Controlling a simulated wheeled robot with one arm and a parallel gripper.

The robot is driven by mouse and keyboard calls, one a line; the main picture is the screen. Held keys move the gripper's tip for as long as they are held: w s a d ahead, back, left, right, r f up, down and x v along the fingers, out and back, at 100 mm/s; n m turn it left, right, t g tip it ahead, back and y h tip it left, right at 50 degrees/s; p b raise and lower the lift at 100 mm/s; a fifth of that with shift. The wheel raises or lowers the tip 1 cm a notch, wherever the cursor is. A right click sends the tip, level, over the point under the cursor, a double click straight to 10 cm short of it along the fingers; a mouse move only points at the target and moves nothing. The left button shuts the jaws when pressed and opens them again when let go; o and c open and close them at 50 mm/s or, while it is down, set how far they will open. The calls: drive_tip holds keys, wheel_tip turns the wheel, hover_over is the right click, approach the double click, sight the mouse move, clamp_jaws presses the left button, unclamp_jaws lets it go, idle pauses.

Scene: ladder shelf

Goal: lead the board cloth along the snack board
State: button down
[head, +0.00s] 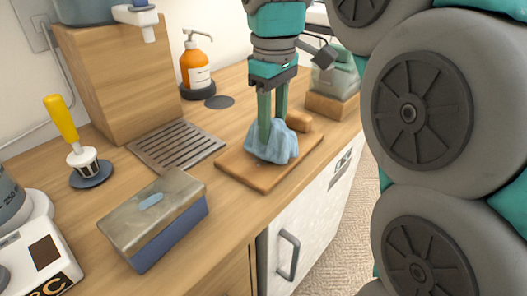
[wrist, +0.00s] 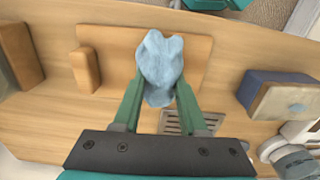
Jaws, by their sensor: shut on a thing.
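The board cloth (head: 278,144) is a crumpled light blue cloth resting on the snack board (head: 257,179), a flat wooden board near the counter's front edge. My gripper (head: 271,134) points down with its green fingers shut on the cloth. In the wrist view the cloth (wrist: 161,62) bulges between and beyond the fingertips of my gripper (wrist: 158,92). The snack board (wrist: 118,52) shows on both sides of the cloth there. The underside of the cloth is hidden.
A small wooden block (head: 298,121) sits at the board's far end. A metal drip grate (head: 176,146) and a blue box with a metallic lid (head: 153,217) stand to the left. An orange pump bottle (head: 195,70) is behind. The counter's front edge is close to the board.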

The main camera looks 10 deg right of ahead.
drive_tip(key=shift+f, duration=0.6)
drive_tip(key=shift+f, duration=0.25)
idle(0.4)
drive_tip(key=shift+s+a, duration=1.05)
drive_tip(key=shift+a, duration=0.25)
drive_tip(key=shift+s+a, duration=1)
drive_tip(key=shift+a, duration=0.25)
wheel_tip(320, 180, up, 2)
drive_tip(key=shift+w+r, duration=0.1)
